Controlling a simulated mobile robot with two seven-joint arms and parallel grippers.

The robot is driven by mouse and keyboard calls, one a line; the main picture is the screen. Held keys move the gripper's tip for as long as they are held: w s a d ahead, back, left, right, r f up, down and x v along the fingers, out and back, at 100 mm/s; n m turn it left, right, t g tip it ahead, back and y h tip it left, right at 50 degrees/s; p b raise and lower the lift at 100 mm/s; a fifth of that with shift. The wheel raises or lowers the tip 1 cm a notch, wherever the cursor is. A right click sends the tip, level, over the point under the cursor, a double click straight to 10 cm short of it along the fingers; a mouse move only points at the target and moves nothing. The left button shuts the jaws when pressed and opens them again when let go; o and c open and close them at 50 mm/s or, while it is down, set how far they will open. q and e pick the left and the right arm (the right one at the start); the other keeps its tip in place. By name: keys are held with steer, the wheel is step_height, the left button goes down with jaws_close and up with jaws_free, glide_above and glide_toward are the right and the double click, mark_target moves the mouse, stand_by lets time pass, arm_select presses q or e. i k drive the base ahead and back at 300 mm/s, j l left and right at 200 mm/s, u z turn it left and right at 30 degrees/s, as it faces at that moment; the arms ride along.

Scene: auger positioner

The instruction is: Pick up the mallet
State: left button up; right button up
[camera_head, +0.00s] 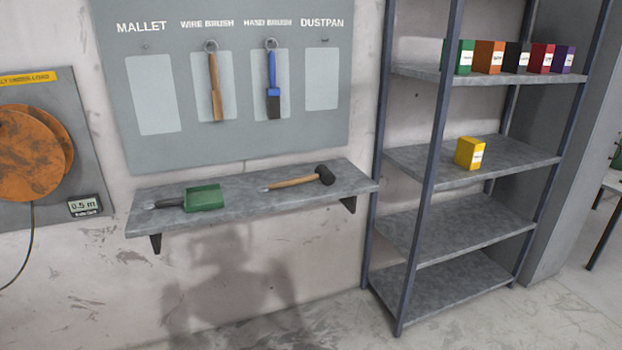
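The mallet (297,181) lies on the wall shelf (240,203), toward its right end. It has a wooden handle pointing left and a black head on the right. Nothing is touching it except the shelf. Neither of my grippers shows in the head view. A shadow falls on the wall below the shelf.
A green dustpan (203,198) lies left of the mallet on the shelf. Above hangs a tool board (229,150) with a wire brush (215,92) and hand brush (272,90). A metal rack (414,200) with a yellow box (469,153) stands at right.

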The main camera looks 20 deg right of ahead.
mark_target(321, 173)
steer(key=i+l, duration=0.1)
steer(key=l, duration=0.35)
steer(key=i+l+z, duration=0.15)
steer(key=l, duration=0.7)
steer(key=i+l+z, duration=0.1)
steer(key=l, duration=0.3)
steer(key=i+l+z, duration=0.1)
steer(key=l, duration=0.3)
steer(key=i, duration=0.1)
